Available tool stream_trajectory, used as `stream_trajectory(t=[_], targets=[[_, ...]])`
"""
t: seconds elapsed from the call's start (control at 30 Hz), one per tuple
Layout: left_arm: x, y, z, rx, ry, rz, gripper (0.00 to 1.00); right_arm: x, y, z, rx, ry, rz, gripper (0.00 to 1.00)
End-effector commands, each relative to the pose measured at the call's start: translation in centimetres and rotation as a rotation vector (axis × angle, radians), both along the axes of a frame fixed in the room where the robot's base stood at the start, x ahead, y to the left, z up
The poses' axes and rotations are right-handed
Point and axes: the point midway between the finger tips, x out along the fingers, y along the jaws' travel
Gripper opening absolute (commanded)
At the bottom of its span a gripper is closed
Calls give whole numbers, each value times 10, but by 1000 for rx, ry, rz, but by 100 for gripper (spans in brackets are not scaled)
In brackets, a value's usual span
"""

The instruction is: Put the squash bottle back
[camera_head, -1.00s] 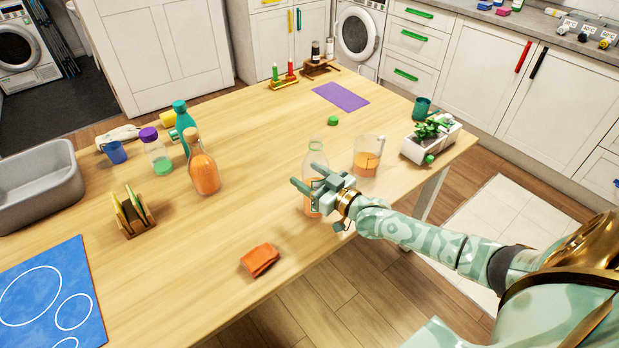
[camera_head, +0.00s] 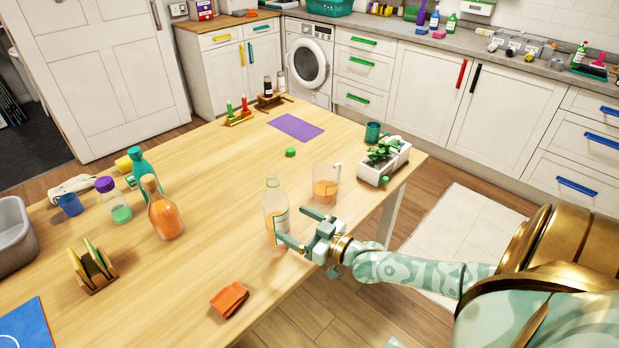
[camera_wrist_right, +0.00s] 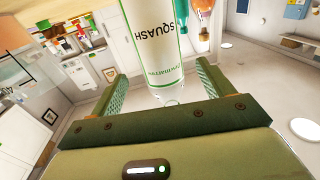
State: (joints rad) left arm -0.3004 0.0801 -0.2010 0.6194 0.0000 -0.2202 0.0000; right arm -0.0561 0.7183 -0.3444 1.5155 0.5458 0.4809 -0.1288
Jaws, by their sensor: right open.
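The squash bottle (camera_head: 275,210) is clear with a pale label and stands upright on the wooden table (camera_head: 215,268) near its front edge. In the right wrist view the bottle's label (camera_wrist_right: 155,40) reads SQUASH, and the bottle lies in line with the gap between the fingers. My right gripper (camera_head: 292,226) is open and empty, just right of the bottle, its fingers pointing at it. One fingertip overlaps the bottle's lower side in the head view; I cannot tell whether they touch. My left gripper is not in view.
A jug (camera_head: 326,186) with orange liquid stands close behind the gripper. A planter (camera_head: 383,162), green cap (camera_head: 290,152), orange cloth (camera_head: 229,299), orange bottle (camera_head: 164,215) and purple mat (camera_head: 296,127) are on the table. The table's middle is mostly clear.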

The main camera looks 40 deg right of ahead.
Motion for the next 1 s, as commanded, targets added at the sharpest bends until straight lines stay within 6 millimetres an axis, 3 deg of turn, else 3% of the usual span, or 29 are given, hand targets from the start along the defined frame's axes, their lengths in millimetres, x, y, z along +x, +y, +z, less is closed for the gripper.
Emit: stream_trajectory(t=[0.1,0.3,1.0], targets=[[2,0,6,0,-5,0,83,-21,-5,1,-1,1,1,80],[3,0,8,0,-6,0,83,-36,-8,0,0,0,1,80],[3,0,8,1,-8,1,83,-36,-8,0,0,-1,1,80]])
